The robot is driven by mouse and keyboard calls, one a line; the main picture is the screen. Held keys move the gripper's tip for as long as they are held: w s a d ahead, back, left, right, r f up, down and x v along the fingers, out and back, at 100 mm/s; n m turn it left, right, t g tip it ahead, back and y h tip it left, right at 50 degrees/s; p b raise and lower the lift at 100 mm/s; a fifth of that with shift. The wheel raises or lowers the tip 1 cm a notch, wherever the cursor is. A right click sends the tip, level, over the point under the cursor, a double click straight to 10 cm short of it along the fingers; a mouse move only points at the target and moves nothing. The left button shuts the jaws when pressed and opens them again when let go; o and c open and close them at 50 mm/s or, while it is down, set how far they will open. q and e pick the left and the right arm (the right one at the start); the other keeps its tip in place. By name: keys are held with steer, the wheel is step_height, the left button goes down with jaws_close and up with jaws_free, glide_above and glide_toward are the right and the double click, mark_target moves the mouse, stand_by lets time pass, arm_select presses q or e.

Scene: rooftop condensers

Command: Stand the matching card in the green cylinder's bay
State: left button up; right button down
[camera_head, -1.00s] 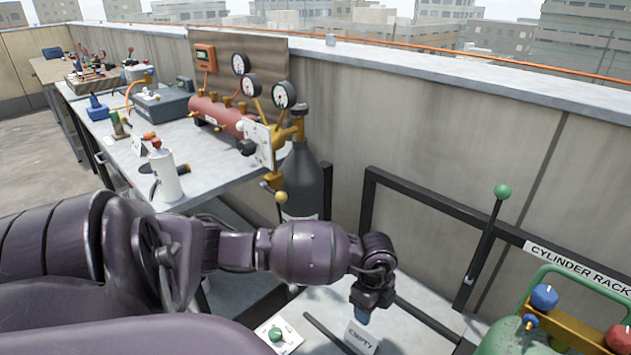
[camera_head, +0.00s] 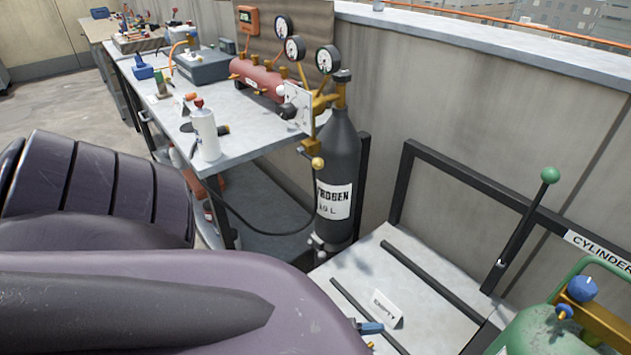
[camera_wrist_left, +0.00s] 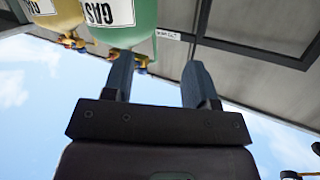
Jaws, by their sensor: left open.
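A white tent card reading EMPTY (camera_head: 387,309) stands on the rack's pale floor (camera_head: 365,262) between dark rails, left of the green cylinder (camera_head: 545,332). The green cylinder stands at the lower right of the head view, partly cut off; it also shows in the left wrist view (camera_wrist_left: 128,22), inverted, with part of a label. In the head view a blue fingertip of my left gripper (camera_head: 370,328) shows just left of the EMPTY card; my arm hides the rest. In the wrist view my left gripper (camera_wrist_left: 158,82) is open with nothing between its fingers. No other card can be identified as the matching one.
A dark nitrogen cylinder (camera_head: 350,150) stands beside the workbench (camera_head: 240,130), which holds gauges, a red manifold and a white bottle. A green-knobbed lever (camera_head: 549,175) and black frame rise behind the rack. A yellow cylinder (camera_wrist_left: 60,15) shows in the wrist view.

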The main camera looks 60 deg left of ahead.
arm_select(q)
steer(key=s+a+f+n+g+y, duration=0.3)
steer(key=s+f+g, duration=0.2)
steer(key=s, duration=0.6)
steer(key=shift+f+n+g+y, duration=0.3)
steer(key=shift+f+y, duration=0.1)
steer(key=shift+f, duration=0.05)
